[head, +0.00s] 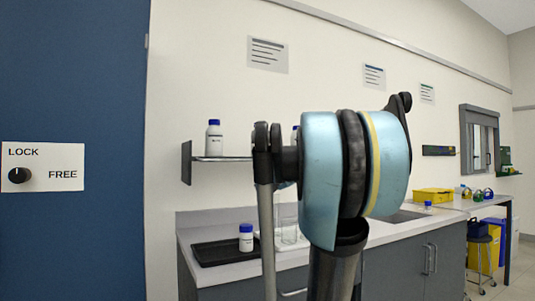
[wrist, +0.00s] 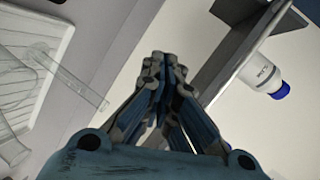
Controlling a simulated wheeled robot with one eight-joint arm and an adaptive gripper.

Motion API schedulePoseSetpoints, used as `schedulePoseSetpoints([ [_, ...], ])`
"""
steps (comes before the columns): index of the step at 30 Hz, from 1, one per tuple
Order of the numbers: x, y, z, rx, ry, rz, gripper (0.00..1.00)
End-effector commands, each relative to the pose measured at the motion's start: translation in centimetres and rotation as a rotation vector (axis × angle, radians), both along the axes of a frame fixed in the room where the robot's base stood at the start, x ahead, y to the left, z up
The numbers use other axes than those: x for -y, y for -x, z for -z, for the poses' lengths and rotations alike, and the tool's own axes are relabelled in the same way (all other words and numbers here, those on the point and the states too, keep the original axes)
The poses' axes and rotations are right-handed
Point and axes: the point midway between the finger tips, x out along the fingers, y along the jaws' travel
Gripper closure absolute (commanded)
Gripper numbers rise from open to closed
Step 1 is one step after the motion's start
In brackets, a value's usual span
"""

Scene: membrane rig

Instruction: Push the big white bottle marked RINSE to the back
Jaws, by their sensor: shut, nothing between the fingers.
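In the head view, a white bottle with a blue cap (head: 214,138) stands upright on the wall shelf. A second blue-capped bottle on the shelf is mostly hidden behind my arm. I cannot read which one is marked RINSE. The wrist view shows a white, blue-capped bottle (wrist: 264,77) at the shelf, its label too small to read. My gripper (wrist: 165,66) is shut and empty, with its fingertips to the left of that bottle and apart from it. My arm hides the gripper in the head view.
The shelf (head: 225,159) has a dark end plate (head: 187,162). A dark tray (head: 213,252) lies on the counter. Clear glassware (head: 289,231) stands there, and a glass tube (wrist: 70,80) shows in the wrist view. A blue panel fills the left.

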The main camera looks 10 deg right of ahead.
Motion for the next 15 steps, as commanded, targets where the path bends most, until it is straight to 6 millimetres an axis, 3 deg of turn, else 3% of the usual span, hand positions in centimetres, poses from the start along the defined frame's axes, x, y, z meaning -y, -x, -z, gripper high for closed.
schedulePoseSetpoints([
  [1, 1.6, -2.3, -3.0, 0.031, -0.070, 0.052, 1.00],
  [3, 3.6, -4.9, -6.6, 0.070, -0.168, 0.119, 1.00],
  [6, 6.5, -7.7, -10.6, 0.113, -0.281, 0.199, 1.00],
  [10, 9.1, -9.8, -13.7, 0.147, -0.376, 0.265, 1.00],
  [15, 10.2, -11.0, -15.0, 0.161, -0.420, 0.293, 1.00],
])
